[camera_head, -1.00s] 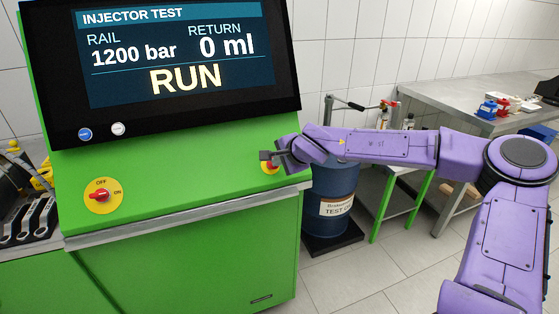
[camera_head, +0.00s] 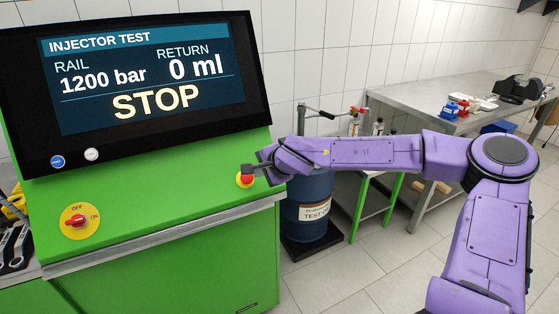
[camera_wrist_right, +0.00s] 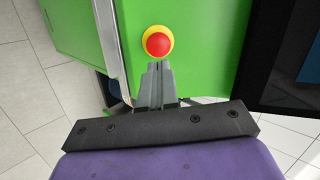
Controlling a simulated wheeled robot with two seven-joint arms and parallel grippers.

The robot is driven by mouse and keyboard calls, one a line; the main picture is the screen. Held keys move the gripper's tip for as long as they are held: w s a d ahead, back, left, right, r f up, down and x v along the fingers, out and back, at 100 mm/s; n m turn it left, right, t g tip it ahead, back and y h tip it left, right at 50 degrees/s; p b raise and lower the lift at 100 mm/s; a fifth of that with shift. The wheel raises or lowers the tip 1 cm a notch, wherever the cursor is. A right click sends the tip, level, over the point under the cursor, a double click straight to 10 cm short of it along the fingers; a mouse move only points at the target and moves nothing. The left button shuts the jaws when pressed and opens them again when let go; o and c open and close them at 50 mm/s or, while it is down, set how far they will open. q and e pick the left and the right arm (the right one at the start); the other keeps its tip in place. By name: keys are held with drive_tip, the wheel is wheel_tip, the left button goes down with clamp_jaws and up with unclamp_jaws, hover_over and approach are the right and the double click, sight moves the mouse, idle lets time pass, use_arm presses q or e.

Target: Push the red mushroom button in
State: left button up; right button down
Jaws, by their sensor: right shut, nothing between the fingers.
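The red mushroom button (camera_head: 245,181) sits on a yellow round base on the green panel (camera_head: 150,190), below the right end of the screen. In the right wrist view the button (camera_wrist_right: 158,44) shows whole, just beyond the fingertips. My right gripper (camera_head: 249,170) is shut and empty, with its tips at the button; it also shows in the wrist view (camera_wrist_right: 157,68). I cannot tell whether the tips touch the button. The screen (camera_head: 145,80) reads STOP, rail 1200 bar and return 0 ml. My left gripper is out of view.
A red rotary switch (camera_head: 76,220) on a yellow OFF/ON plate is on the panel's left. A blue drum (camera_head: 309,197) stands right of the bench under my right arm. A grey table (camera_head: 430,108) with small blue and red items is behind.

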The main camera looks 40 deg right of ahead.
drive_tip(key=p+v, duration=0.1)
drive_tip(key=v, duration=0.6)
drive_tip(key=shift+w+f, duration=0.1)
drive_tip(key=shift+d, duration=0.1)
